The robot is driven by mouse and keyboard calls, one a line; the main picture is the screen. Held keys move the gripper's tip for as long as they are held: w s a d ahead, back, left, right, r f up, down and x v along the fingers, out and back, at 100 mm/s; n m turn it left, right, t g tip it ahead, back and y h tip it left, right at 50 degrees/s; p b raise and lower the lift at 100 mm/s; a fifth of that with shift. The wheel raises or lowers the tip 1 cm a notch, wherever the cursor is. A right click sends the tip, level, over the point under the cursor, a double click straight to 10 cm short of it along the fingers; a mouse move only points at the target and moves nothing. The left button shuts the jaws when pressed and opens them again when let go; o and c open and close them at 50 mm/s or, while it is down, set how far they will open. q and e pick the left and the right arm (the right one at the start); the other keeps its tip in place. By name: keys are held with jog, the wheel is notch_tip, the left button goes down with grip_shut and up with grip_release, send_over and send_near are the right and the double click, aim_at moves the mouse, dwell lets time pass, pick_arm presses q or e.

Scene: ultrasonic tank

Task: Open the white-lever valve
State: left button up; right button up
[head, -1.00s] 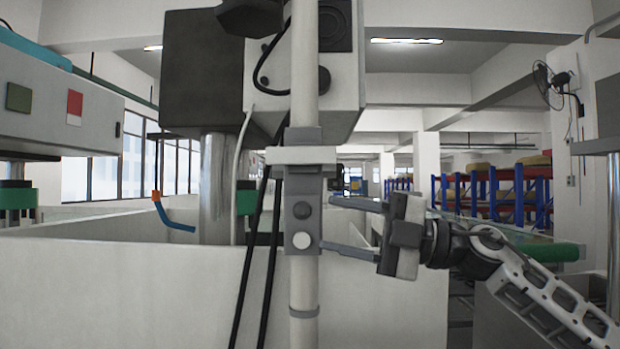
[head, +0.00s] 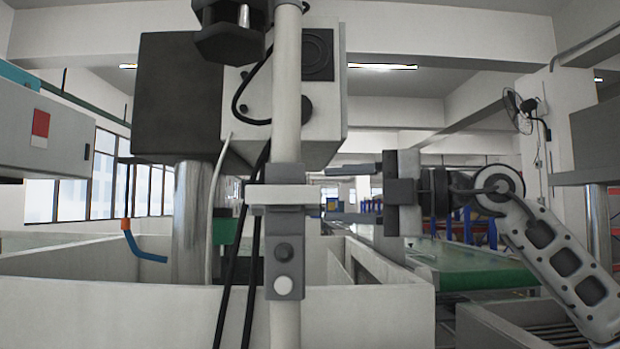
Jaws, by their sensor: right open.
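A vertical white pipe (head: 286,110) stands in front of me and carries a grey valve body (head: 284,250). A white lever (head: 283,196) lies level across the pipe at the top of that valve, its right end toward my gripper. My right gripper (head: 324,194) is just right of the lever, pointing left. Its jaws are open, one finger above and one below the lever's height. Whether either finger touches the lever cannot be told. My left gripper is out of view.
Open white tanks (head: 370,318) lie behind and below the valve. Black cables (head: 229,290) hang close beside the pipe. A grey-and-black box (head: 180,95) sits above left. A blue spout with an orange fitting (head: 147,257) is at left. A green-edged conveyor (head: 480,279) runs at right.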

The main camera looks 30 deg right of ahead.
aim_at(319, 195)
jog(key=shift+p+x, duration=0.55)
jog(key=shift+x, duration=2.1)
